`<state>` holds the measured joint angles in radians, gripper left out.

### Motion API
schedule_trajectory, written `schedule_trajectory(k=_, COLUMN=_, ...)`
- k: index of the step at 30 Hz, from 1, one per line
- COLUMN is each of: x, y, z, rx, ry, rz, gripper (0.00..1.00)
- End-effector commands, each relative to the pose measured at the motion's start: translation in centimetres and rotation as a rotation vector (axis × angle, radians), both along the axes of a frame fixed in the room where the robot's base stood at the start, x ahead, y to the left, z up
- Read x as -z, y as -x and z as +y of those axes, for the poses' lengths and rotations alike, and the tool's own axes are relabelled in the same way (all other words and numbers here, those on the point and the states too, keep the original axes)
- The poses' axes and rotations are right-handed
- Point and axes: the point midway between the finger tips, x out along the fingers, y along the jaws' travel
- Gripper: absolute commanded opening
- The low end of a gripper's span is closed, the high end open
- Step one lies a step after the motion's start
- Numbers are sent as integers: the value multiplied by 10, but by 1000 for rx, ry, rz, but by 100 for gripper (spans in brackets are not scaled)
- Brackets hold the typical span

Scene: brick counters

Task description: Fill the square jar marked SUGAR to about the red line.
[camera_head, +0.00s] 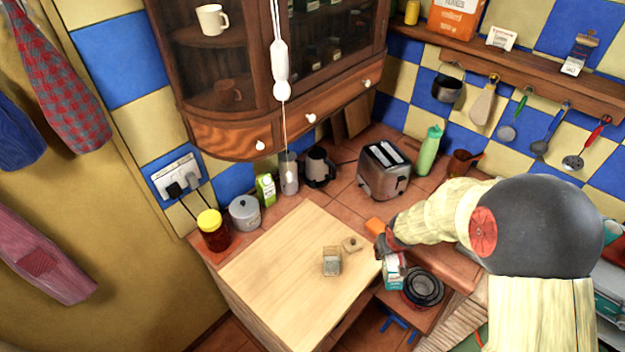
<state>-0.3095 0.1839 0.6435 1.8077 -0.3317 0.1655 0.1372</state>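The square glass jar (331,262) stands open on the pale wooden board, with something light in its lower part. Its label and red line are too small to make out. A lid with a knob (352,244) lies on the board behind and right of the jar. My gripper (388,252) is right of the jar, at the board's right edge. It appears shut on a white and teal carton (393,274), which hangs below it, apart from the jar. The fingers are small and partly hidden.
The pale board (265,275) has free room left of and in front of the jar. A red jar with yellow lid (213,232), grey pot (245,213), green carton (265,190) and toaster (384,170) stand behind. Dark pans (424,287) sit low at right.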

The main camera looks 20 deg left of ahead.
Motion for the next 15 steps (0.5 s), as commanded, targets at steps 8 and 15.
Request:
schedule_trajectory(k=8, x=-32, y=-17, z=59, rx=-187, ry=-19, rz=-81, gripper=0)
schedule_trajectory(k=15, x=-53, y=-28, z=103, rx=-320, ry=-45, rz=-139, gripper=0)
